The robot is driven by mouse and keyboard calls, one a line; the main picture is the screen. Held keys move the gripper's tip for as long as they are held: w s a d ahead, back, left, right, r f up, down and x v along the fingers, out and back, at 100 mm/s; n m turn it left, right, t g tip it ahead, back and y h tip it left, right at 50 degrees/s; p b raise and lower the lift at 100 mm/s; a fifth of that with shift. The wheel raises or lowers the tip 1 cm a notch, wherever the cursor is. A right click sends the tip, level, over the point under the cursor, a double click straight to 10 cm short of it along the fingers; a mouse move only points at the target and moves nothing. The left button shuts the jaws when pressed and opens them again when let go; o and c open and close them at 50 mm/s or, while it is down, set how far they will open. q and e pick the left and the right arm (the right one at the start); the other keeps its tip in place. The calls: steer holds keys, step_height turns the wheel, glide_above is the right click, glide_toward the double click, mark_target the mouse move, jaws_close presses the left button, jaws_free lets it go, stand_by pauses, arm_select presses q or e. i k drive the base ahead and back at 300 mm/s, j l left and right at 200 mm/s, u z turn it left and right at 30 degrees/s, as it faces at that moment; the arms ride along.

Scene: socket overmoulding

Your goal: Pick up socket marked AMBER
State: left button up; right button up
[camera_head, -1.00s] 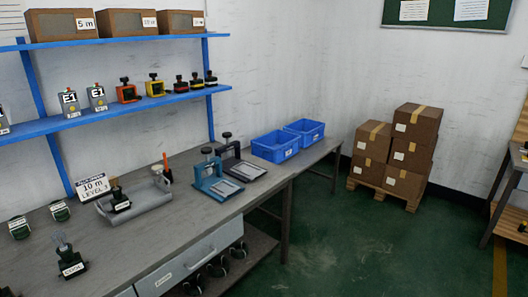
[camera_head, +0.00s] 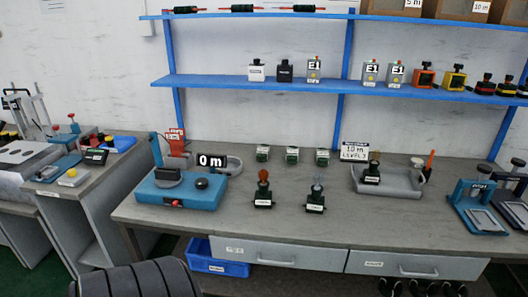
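A dark socket with an amber-brown translucent top (camera_head: 263,190) stands upright on the grey bench, left of centre. A white label is on its front; the lettering is too small to read for sure. A similar dark socket with a pale clear top (camera_head: 315,197) stands to its right, also with a small white label. Neither of my grippers shows in the head view, so I cannot see whether they are open or shut.
A blue machine (camera_head: 178,189) with a "0 m" display stands left of the sockets. Several small green-and-white items (camera_head: 292,155) stand behind them. A grey tray (camera_head: 400,187) and teal press (camera_head: 475,215) are to the right. The bench front around both sockets is clear.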

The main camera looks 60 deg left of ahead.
mark_target(263, 197)
steer(key=u, duration=1.75)
steer(key=i+l, duration=0.9)
steer(key=l, duration=0.25)
